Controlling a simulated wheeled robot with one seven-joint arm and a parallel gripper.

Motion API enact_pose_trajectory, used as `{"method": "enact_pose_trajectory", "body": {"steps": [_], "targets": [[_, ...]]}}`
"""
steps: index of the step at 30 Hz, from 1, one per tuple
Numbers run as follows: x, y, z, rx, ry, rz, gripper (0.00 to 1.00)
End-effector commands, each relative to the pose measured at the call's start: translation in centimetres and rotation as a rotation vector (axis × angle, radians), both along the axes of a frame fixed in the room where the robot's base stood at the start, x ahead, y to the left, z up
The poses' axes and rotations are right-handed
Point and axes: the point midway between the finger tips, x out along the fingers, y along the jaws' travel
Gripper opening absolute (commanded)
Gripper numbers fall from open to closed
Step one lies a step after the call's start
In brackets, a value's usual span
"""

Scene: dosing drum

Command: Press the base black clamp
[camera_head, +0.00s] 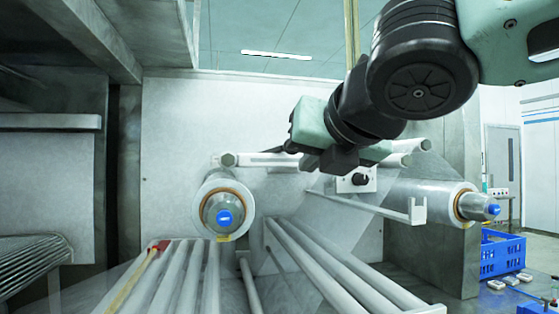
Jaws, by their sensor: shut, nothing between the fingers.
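My gripper (338,161) is at the end of the arm that reaches in from the upper right. Its dark end is shut and empty, in front of the white back panel and above the rollers. A small white box with a black knob (358,179) shows just to the right of and below it. A gap between gripper and box cannot be judged. I cannot pick out a black clamp for certain; the arm covers part of the machine.
A film roll with a blue-capped end (224,219) is at centre left, and another film roll (430,201) is at right. White rollers (318,266) run along the front. A white bracket arm (417,210) sticks out. A blue crate (500,254) stands at right.

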Motion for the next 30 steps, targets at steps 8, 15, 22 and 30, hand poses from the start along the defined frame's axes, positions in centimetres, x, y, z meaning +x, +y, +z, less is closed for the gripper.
{"method": "enact_pose_trajectory", "body": {"steps": [8,15,22,30], "targets": [[0.0,0.0,0.2,-0.008,-0.007,0.004,0.0],[1.0,0.3,-0.4,-0.009,-0.004,0.002,0.0],[4.7,1.7,-2.0,-0.009,-0.002,0.002,0.0],[9.0,3.2,-2.7,-0.005,-0.006,0.002,0.0]]}}
